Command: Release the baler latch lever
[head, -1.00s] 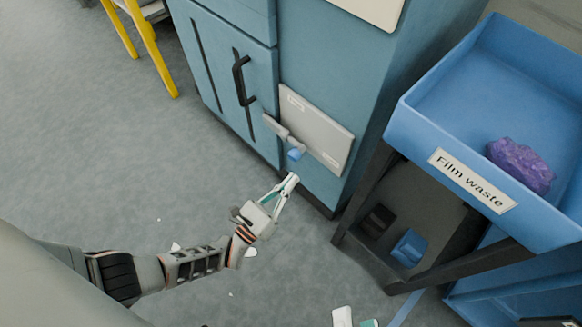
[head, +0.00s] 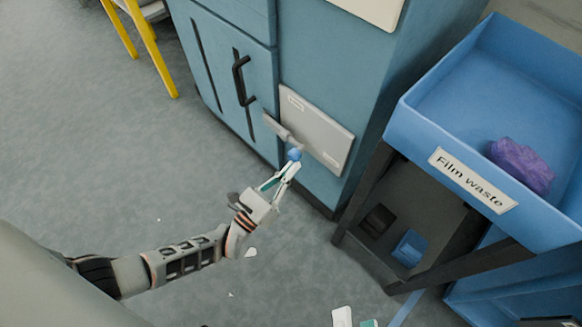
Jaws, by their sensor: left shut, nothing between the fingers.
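The teal baler cabinet (head: 365,75) stands at the upper middle of the head view. A grey plate (head: 325,135) is on its front. The grey latch lever (head: 278,128) with a blue knob (head: 295,154) sticks out at the plate's left side. My left gripper (head: 292,166) is shut, with its fingertips at the underside of the blue knob. I cannot tell whether they touch it. A black door handle (head: 242,80) is on the door left of the plate. My right gripper is not clearly in view; only a white and teal piece shows at the bottom edge.
A blue tray labelled Film waste (head: 420,130) on a dark stand is at the right, with purple film (head: 522,165) in it. A yellow frame (head: 150,45) stands at the upper left. The grey floor (head: 110,160) at left is mostly clear, with a few small white scraps.

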